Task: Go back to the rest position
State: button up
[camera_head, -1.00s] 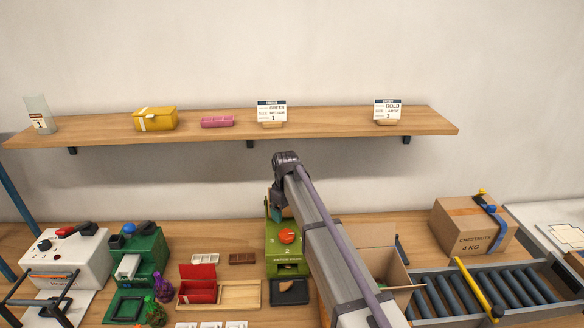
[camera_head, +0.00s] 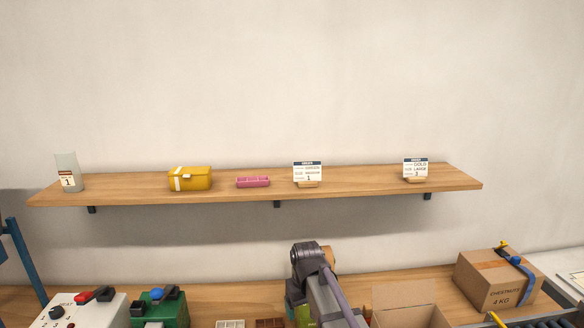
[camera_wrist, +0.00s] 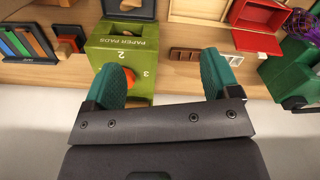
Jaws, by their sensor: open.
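My gripper shows in the wrist view (camera_wrist: 165,75) with its two green fingers spread apart and nothing between them. It hangs above the front of the bench. The green paper pads machine (camera_wrist: 118,62) with its orange knob lies behind and left of the fingers in that view. In the head view my arm rises at the lower middle in front of the bench, and the gripper's fingers are hidden there.
A wooden wall shelf (camera_head: 250,198) holds a yellow box (camera_head: 190,179), a pink tray (camera_head: 253,182) and two order cards. A chestnut carton (camera_head: 495,282) stands right, beside an open carton (camera_head: 405,314). A red box (camera_wrist: 258,22) lies open on the bench.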

jog(key=s+d+f+m+b, duration=0.2)
jog(key=s+d+m, duration=0.2)
jog(key=s+d, duration=0.9)
jog(key=s, duration=0.4)
jog(key=shift+d, duration=0.3)
